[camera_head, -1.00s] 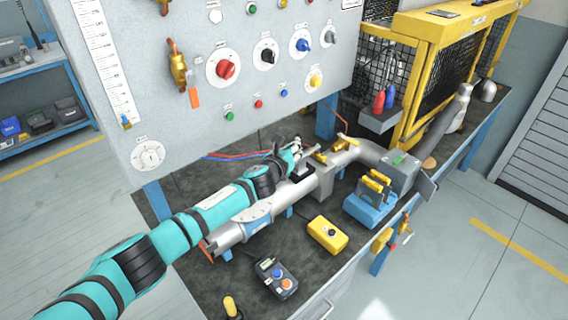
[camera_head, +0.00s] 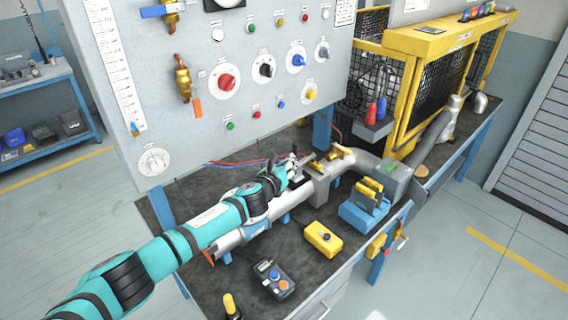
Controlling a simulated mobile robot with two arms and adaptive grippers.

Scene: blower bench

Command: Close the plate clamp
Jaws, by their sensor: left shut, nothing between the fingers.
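A grey metal pipe (camera_head: 368,162) runs along the bench top with a block-like grey housing (camera_head: 321,189) set in it. Brass-yellow fittings (camera_head: 342,153) sit on top of the pipe by this housing; they look like the plate clamp, but I cannot tell whether it is open or closed. My left arm reaches in from the lower left along the pipe. My left gripper (camera_head: 299,165) is shut and empty, just left of the fittings and above the pipe. Whether it touches them is too small to tell. My right gripper is not in view.
A blue holder with yellow plates (camera_head: 368,190), a yellow box (camera_head: 323,239) and a handheld device (camera_head: 273,279) stand at the bench's front. A panel with knobs (camera_head: 228,82) rises behind my arm. A yellow mesh cage (camera_head: 437,90) stands at the back right.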

